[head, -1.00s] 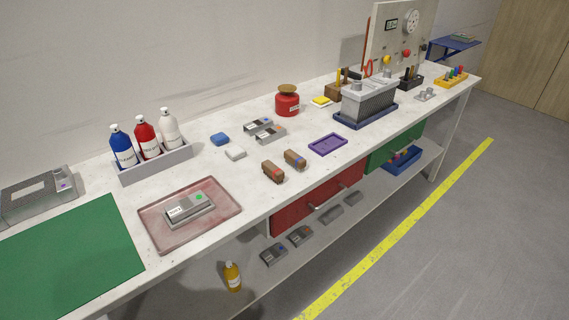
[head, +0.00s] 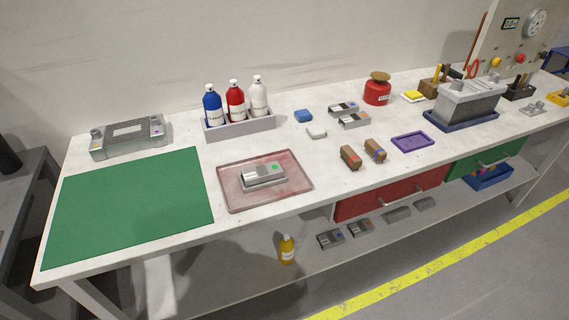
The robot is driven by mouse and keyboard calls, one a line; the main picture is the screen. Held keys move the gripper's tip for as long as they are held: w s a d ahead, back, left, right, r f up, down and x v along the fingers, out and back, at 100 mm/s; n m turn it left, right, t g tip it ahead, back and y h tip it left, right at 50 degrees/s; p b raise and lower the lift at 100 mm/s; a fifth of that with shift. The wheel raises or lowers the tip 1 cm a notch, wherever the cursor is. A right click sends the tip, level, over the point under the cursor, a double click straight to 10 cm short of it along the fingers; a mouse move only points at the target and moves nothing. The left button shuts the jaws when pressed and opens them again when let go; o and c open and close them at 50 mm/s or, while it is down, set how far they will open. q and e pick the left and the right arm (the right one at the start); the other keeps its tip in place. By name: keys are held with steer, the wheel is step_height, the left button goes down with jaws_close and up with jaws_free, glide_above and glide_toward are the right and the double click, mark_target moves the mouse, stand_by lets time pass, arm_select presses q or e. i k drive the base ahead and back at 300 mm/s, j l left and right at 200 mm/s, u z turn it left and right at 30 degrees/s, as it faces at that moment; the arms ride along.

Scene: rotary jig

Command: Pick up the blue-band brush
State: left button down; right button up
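Two brown brushes lie side by side near the front edge of the white workbench, right of its middle in the head view. The right one is the blue-band brush (head: 375,150), with a blue band across its brown block. The left one is a brush with a red mark (head: 350,157). The two are close together with a small gap. Neither of my grippers is in view.
A purple tray (head: 412,142) lies right of the brushes. A pink tray (head: 224,188) with a grey device is to their left. Grey blocks (head: 354,121) and a white sponge (head: 316,132) lie behind. A red drawer (head: 391,194) is below the bench edge.

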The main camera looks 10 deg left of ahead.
mark_target(378, 154)
steer(key=i+l+u, duration=0.1)
steer(key=u, duration=0.25)
steer(key=l+u, duration=0.25)
steer(key=u, duration=0.15)
steer(key=l+u, duration=0.2)
steer(key=u, duration=0.15)
steer(key=l+u, duration=0.4)
steer(key=l, duration=1)
steer(key=k+l+u, duration=0.1)
steer(key=l, duration=0.35)
